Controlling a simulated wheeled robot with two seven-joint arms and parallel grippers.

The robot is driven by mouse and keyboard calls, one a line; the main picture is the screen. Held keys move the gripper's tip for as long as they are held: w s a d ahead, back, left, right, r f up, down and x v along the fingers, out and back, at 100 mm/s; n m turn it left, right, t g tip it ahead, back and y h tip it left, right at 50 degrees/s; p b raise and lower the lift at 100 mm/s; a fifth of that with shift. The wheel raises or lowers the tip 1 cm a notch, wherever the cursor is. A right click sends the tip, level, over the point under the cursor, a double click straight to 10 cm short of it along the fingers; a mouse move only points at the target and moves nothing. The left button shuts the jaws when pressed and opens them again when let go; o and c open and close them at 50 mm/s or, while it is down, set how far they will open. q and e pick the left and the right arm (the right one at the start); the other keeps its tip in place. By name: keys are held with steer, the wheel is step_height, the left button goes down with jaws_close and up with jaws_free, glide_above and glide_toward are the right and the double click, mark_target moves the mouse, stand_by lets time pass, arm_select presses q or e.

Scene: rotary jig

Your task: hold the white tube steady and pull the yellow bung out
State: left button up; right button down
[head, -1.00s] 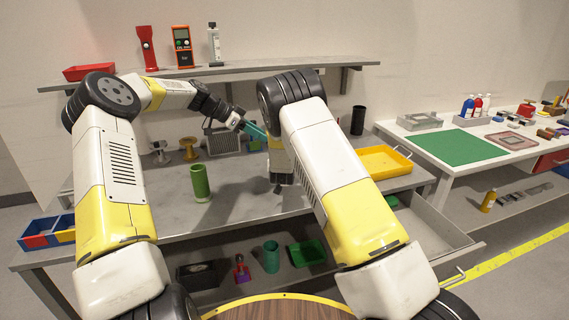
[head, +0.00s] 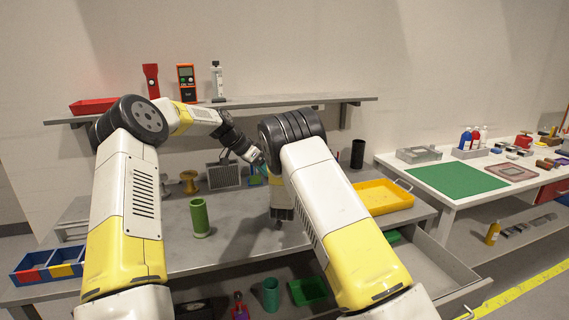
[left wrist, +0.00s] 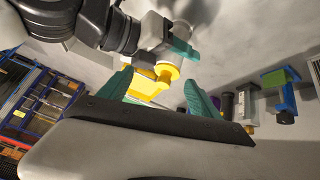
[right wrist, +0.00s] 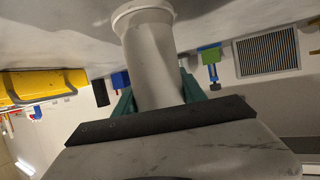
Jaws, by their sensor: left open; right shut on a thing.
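The white tube (right wrist: 152,60) stands out between the fingers of my right gripper (right wrist: 156,92), which is shut on it. The tube also shows in the left wrist view (left wrist: 152,32), held by the teal fingers of the right gripper. The yellow bung (left wrist: 168,71) shows at the tube's end in that view. My left gripper (left wrist: 158,82) is open, its teal fingers spread with the bung just beyond and between the tips. I cannot tell whether they touch. In the head view my left gripper (head: 256,162) is partly behind my right arm, which hides the tube and bung.
A green cylinder (head: 200,218) stands upright on the grey bench (head: 160,240). Spools (head: 217,180) and a grilled box (head: 223,176) stand behind. A shelf (head: 270,105) runs above. A yellow tray (head: 382,198) lies at the right, near an open drawer (head: 440,265).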

arm_select(q)
steer(key=d+r+n+t+y, duration=0.2)
steer(key=d+r+n+y, duration=0.4)
steer(key=n, duration=0.5)
steer(key=shift+y, duration=0.6)
steer(key=x, duration=1)
steer(key=shift+a+f, duration=0.25)
steer(key=shift+a, duration=0.1)
jaws_close()
